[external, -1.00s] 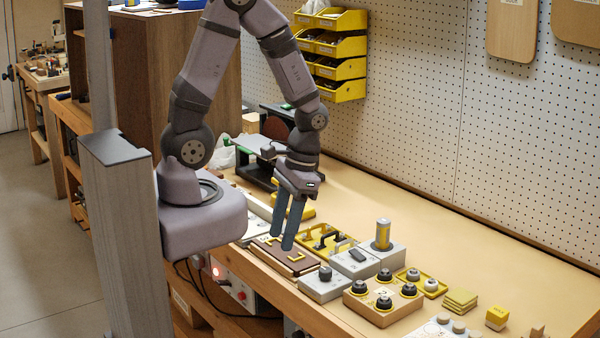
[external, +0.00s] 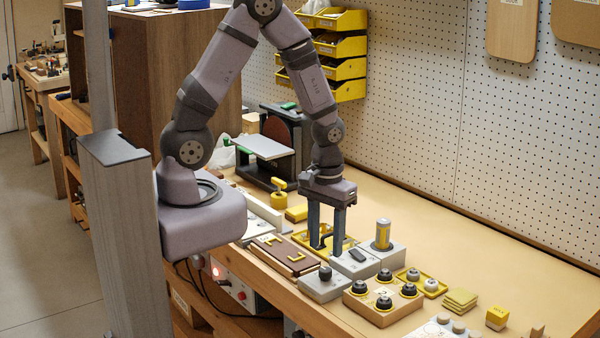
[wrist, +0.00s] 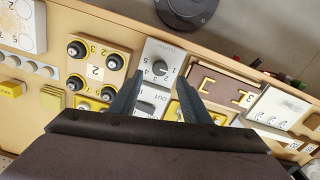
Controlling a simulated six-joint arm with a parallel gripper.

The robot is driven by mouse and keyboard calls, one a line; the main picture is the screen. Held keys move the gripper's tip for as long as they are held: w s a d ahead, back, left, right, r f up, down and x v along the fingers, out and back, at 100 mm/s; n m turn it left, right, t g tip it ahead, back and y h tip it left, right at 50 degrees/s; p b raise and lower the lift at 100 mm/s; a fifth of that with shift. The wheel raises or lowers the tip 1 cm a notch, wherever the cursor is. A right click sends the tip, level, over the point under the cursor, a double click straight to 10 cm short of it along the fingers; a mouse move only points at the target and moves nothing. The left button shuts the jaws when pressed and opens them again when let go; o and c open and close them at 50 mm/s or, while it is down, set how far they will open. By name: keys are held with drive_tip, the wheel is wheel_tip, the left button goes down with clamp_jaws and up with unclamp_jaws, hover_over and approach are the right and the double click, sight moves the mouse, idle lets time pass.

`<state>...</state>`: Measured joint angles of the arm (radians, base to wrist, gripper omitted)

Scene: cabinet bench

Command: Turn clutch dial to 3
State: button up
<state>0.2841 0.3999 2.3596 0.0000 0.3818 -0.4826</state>
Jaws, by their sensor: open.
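The clutch dial (wrist: 160,69) is a dark round knob on a grey plate (wrist: 151,52) with numbers around it. In the external view the knob (external: 325,272) stands on a grey box (external: 322,289) near the bench's front edge. Its pointer setting is too small to read surely. My gripper (external: 326,249) is open and empty, pointing down, above and a little behind the dial box. In the wrist view the two fingers (wrist: 160,80) reach toward the dial from either side, apart from it.
A wooden block with several black knobs (external: 383,302) stands right of the dial box. A grey box with a dark switch (external: 357,255) and a yellow tray (external: 306,236) lie behind it.

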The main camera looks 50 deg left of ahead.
sight(325, 269)
drive_tip(key=shift+f+p, duration=0.5)
drive_tip(key=shift+f, duration=2.7)
drive_tip(key=c, duration=1)
